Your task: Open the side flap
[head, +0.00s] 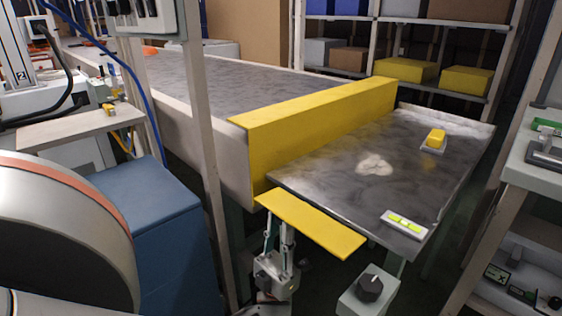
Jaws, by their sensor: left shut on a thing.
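The side flap (312,226) is a flat yellow panel at the near side of the metal pan (400,175). It lies roughly level and sticks out from the pan's near left edge. My left gripper (281,228) is below the flap's left half, with its fingers pointing up to the flap's near edge. It is shut on the flap, though the fingertips are partly hidden by it. My right gripper is not in view.
A tall yellow barrier (315,125) crosses between the conveyor (220,80) and the pan. A white patch, a yellow block (436,138) and a level-like device (404,225) are on the pan. A knob box (370,290) stands right of my gripper. A post (203,150) and blue bin (160,235) stand left.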

